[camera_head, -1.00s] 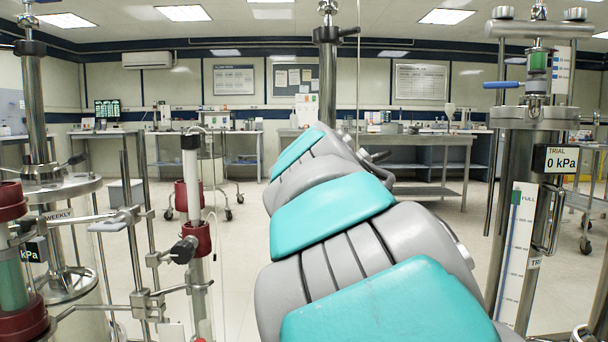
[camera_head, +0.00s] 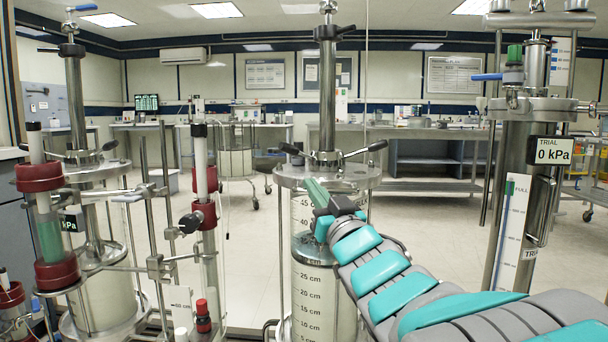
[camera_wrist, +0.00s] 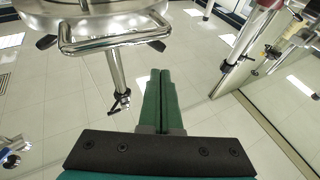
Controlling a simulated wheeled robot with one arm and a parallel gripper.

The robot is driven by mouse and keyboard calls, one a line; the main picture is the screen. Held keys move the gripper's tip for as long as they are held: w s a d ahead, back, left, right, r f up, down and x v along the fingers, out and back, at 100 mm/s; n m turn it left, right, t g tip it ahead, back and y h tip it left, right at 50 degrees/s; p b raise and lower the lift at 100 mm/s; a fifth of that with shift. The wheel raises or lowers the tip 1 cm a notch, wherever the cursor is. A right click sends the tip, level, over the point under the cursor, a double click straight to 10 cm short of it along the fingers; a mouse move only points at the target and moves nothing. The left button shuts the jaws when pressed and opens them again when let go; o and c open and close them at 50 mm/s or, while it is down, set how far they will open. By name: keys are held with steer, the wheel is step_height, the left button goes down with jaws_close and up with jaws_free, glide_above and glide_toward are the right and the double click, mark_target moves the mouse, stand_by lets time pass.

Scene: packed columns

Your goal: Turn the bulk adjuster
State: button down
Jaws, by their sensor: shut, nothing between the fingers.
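No part in view is labelled as the bulk adjuster, so I cannot tell for certain which it is. A clear cylinder marked in cm (camera_head: 312,284) stands in the middle of the head view. A steel shaft (camera_head: 328,95) rises through its metal top plate (camera_head: 290,176), with black-ended handles (camera_head: 375,146) around the shaft's base. My gripper (camera_head: 316,190) has green fingers pressed together and empty, in front of the cylinder just below the plate. In the wrist view my gripper (camera_wrist: 160,74) points below a bent steel handle (camera_wrist: 115,40); a gap to it seems visible.
A similar column (camera_head: 75,105) with red-collared tubes (camera_head: 40,178) and clamp rods stands at the left. A steel column with a "TRIAL 0 kPa" display (camera_head: 553,151) stands at the right. Benches line the back wall, with open floor (camera_head: 440,215) between.

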mark_target(286, 151)
steer(key=b+x, duration=0.1)
steer(key=x, duration=1.2)
steer(key=shift+w+a, duration=0.1)
steer(key=shift+w, duration=0.05)
steer(key=shift+w+a, duration=0.6)
steer(key=shift+a, duration=0.3)
